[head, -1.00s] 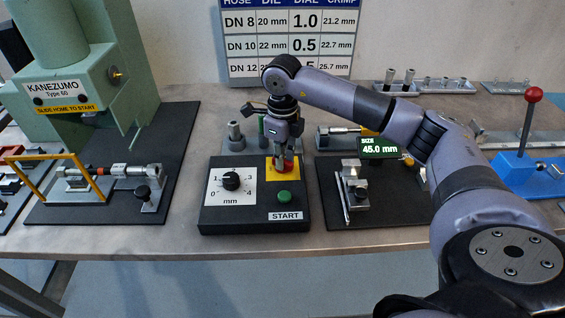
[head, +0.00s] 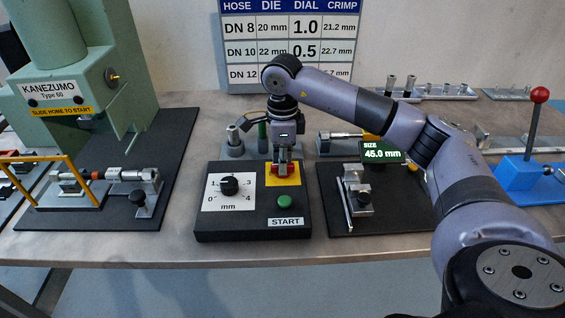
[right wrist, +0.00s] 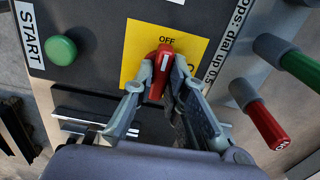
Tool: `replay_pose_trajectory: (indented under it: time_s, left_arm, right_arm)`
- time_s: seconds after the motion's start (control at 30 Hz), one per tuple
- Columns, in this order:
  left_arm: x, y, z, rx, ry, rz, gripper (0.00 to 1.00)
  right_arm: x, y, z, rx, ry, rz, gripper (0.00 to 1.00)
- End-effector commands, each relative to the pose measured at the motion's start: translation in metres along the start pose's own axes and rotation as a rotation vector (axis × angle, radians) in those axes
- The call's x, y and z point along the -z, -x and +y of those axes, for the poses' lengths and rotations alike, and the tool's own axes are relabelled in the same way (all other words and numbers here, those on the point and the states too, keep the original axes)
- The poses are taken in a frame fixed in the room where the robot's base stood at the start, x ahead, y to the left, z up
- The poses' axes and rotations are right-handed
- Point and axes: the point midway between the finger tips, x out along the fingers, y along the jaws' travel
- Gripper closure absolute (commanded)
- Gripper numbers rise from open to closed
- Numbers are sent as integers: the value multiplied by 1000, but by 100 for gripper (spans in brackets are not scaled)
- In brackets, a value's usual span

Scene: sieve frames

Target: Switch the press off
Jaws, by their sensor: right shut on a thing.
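The press control box (head: 250,222) stands on the bench, with a yellow plate (head: 271,181) at its upper right. On that plate is a red switch knob (head: 288,172). My right gripper (head: 284,166) comes down over the knob and is shut on it. In the right wrist view the fingers (right wrist: 160,82) clasp the red knob (right wrist: 157,84) from both sides. The knob's white mark points towards the OFF label (right wrist: 167,41); the lettering on the plate's right is partly hidden by the fingers. My left gripper is not in view.
A black dial (head: 229,186) and green START button (head: 285,202) share the box. The green press (head: 70,70) stands left. Right are a measuring stand with a SIZE display (head: 382,151) and a red-knobbed lever (head: 538,96). Upright tools (right wrist: 262,115) stand close beside the box.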

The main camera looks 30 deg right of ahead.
Motion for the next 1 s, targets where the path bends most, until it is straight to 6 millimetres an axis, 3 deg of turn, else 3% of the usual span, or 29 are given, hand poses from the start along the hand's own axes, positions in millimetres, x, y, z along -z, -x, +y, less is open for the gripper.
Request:
replay_pose_trajectory:
  time_s: [0.37, 0.4, 0.67, 1.0]
  left_arm:
    - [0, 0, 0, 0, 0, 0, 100]
    - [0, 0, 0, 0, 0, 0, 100]
    - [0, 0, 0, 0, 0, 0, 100]
    - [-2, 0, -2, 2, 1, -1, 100]
  right_arm:
    - [0, 2, -1, 4, 6, -2, 100]
    - [0, 2, -1, 4, 6, -2, 85]
    - [0, 1, -1, 2, 5, -1, 68]
    - [0, 2, 0, 2, 4, -1, 67]
